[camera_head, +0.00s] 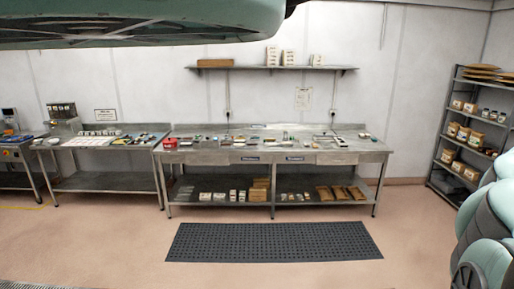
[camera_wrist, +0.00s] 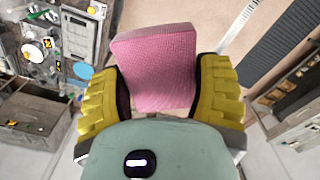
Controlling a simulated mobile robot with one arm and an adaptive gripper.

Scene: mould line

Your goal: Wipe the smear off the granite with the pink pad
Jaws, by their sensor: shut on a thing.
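The pink pad (camera_wrist: 155,65) shows in the wrist view, a flat textured block. My gripper (camera_wrist: 158,88) is shut on it, with one yellow ridged finger on each side. The pad is held up in the air, with floor and benches visible behind it. The head view does not show the gripper or the pad. I cannot make out the granite or the smear in either view.
A long steel bench (camera_head: 275,146) with small items stands against the back wall, with a smaller bench (camera_head: 105,142) to its left. A black floor mat (camera_head: 273,241) lies in front. A loaded shelf rack (camera_head: 443,140) stands at the right. The pink floor between is open.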

